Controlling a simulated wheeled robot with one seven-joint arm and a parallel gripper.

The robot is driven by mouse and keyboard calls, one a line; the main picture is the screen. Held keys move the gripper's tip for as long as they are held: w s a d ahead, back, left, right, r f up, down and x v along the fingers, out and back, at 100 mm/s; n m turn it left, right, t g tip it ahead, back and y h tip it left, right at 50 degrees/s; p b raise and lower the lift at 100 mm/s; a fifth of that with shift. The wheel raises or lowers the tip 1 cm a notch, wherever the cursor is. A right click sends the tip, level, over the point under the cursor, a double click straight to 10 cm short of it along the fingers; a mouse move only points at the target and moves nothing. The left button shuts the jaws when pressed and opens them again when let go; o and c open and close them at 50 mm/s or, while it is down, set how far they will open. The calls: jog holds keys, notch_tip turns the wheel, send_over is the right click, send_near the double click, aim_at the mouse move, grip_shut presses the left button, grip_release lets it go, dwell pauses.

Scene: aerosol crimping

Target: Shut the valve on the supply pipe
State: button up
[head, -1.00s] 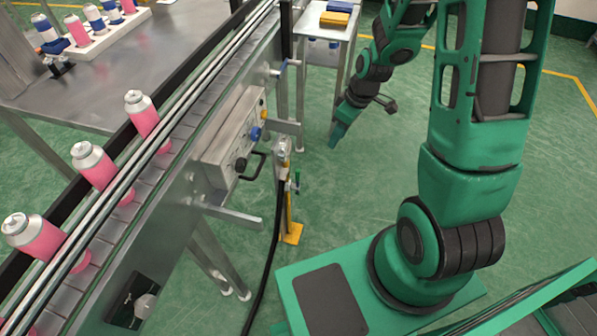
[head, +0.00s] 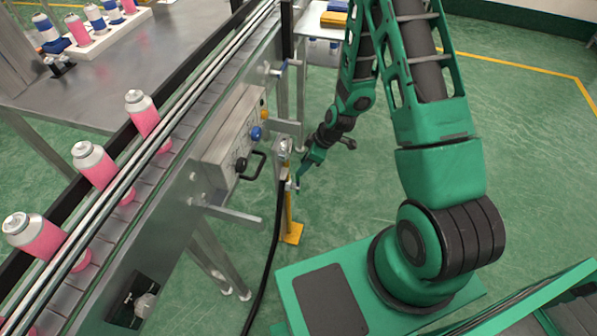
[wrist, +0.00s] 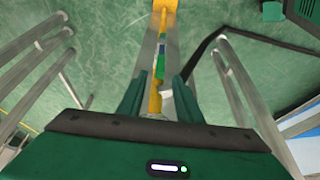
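The supply pipe (head: 289,208) is a thin yellow post beside the conveyor, standing on a yellow foot. In the wrist view the pipe (wrist: 155,102) runs up the middle. A green and blue lever-like part, apparently the valve handle (wrist: 160,62), lies along it just beyond my fingertips. My gripper (wrist: 158,90) is open, its two green fingers spread either side of the pipe as seen from the wrist. Nothing is held, and contact cannot be told. In the head view my gripper (head: 301,179) is right beside the pipe's upper part and hides most of the handle.
The conveyor (head: 150,205) with pink cans (head: 97,165) runs along the left. A grey control box (head: 232,138) with knobs and a black handle juts out near the pipe. A black hose (head: 268,260) hangs beside it. The green floor to the right is open.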

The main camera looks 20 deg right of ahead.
jog(key=shift+x, duration=2.9)
jog(key=shift+c, duration=0.3)
